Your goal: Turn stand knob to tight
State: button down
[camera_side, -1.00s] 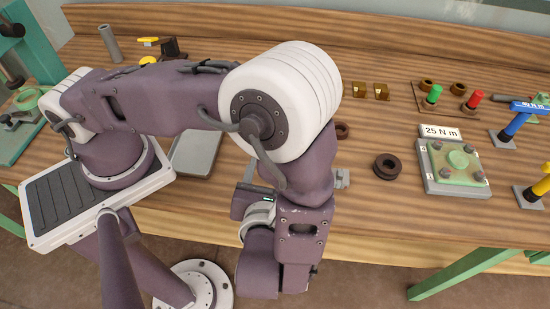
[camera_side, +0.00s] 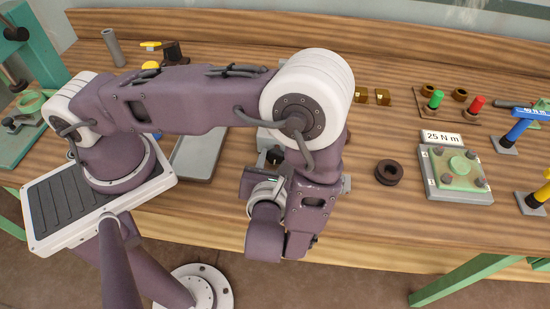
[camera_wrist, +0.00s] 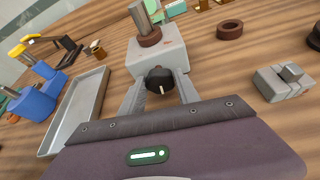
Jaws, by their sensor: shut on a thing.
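The stand is a light grey block (camera_wrist: 184,52) in the wrist view, with a brown ring (camera_wrist: 149,37) around a grey post (camera_wrist: 140,17) on top. Its black knob (camera_wrist: 160,79) is on the face toward me, with a short white mark pointing down in the picture. My gripper (camera_wrist: 160,86) has one finger on each side of the knob and is shut on it. In the side view my arm hides most of the stand; a dark part that looks like the knob (camera_side: 275,155) shows beside my wrist. Any label for tight is not readable.
A grey tray (camera_wrist: 75,112) lies left of the stand. A small grey notched block (camera_wrist: 283,82) is to the right. A dark ring (camera_side: 389,172) and a green-topped fixture (camera_side: 458,172) with a "25 N m" sign (camera_side: 442,138) stand farther right. Bare wood lies between them.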

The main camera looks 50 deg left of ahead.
jog(key=m+g+y, duration=0.1)
jog(key=m, duration=0.1)
jog(key=shift+d+m, duration=0.1)
jog(key=shift+m, duration=0.3)
jog(key=c, duration=0.9)
grip_release()
jog(key=shift+d, duration=0.1)
jog(key=v, duration=0.7)
jog(key=shift+w, duration=0.15)
